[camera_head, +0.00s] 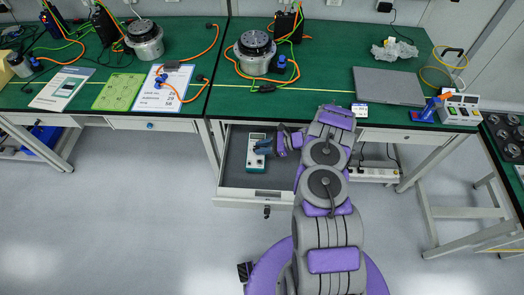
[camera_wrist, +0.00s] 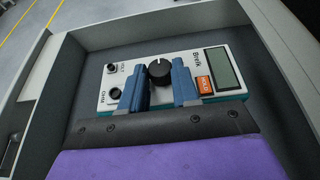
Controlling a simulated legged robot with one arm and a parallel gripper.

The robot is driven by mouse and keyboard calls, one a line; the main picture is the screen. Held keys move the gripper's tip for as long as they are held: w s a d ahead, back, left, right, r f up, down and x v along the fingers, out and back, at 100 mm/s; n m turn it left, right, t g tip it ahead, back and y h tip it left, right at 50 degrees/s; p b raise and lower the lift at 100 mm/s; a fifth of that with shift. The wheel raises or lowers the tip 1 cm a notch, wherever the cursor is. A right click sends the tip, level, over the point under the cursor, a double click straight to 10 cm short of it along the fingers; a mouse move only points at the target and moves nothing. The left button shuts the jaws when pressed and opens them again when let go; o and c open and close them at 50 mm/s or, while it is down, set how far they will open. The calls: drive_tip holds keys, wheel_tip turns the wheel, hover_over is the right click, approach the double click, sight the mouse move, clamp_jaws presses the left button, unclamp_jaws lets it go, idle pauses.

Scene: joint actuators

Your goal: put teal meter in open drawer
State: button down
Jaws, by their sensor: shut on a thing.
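The teal meter (camera_wrist: 165,66) has a white face, a black dial, a grey screen and an orange label, with teal edges. In the head view the meter (camera_head: 255,153) is inside the open drawer (camera_head: 231,181), near its middle. My gripper (camera_wrist: 161,88) is shut on the meter, with one blue finger on each side of its dial area. In the head view my gripper (camera_head: 268,146) reaches into the drawer from the right. The drawer's grey floor and walls surround the meter. I cannot tell whether the meter touches the drawer floor.
The green-topped workbench (camera_head: 300,103) stands above and behind the drawer. On it are a grey laptop (camera_head: 388,86), a power supply (camera_head: 460,108), a motor (camera_head: 255,52) with cables and a clipboard (camera_head: 167,88). The floor in front of the drawer is clear.

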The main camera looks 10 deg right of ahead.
drive_tip(key=shift+f, duration=0.95)
drive_tip(key=shift+a+r, duration=0.1)
drive_tip(key=shift+r, duration=0.05)
drive_tip(key=c, duration=0.8)
unclamp_jaws()
